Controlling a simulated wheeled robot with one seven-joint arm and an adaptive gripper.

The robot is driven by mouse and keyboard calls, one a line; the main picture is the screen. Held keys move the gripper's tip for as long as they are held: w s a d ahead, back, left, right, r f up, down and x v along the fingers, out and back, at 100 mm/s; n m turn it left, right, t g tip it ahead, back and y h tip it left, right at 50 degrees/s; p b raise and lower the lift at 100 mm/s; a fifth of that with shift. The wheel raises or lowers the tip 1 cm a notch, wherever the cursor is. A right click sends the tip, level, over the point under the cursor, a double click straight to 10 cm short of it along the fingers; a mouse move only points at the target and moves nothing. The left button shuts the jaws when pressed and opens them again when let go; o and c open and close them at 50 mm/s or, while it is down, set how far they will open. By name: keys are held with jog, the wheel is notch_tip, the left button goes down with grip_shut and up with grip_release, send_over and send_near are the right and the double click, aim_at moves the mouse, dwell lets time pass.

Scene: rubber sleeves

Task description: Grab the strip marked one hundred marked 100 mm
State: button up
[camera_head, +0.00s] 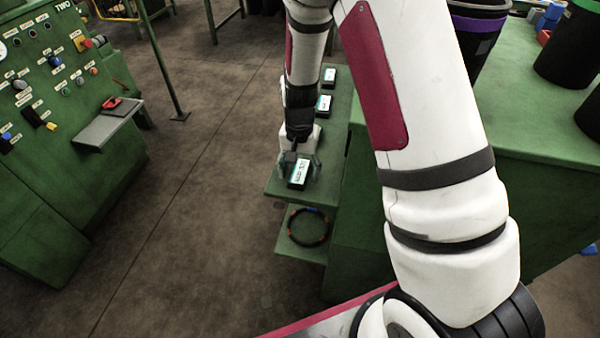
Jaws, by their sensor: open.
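Three small dark strips with white labels lie in a row on a narrow green shelf (337,122). The nearest strip (299,173) is at the shelf's front end, the middle strip (324,104) is behind it, and the far strip (329,77) is farthest back. The labels are too small to read, so I cannot tell which is marked 100 mm. My gripper (297,165) is open at the nearest strip, above or around it; I cannot tell whether it touches. My arm hides part of the shelf behind the gripper.
A dark ring with orange marks (309,227) lies on a lower shelf. A green control panel (50,100) with a small ledge (105,124) stands at left. Black bins (570,45) stand on the green bench (470,170) at right. The floor between is clear.

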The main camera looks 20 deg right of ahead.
jog(key=c, duration=1.1)
jog(key=shift+c, duration=0.2)
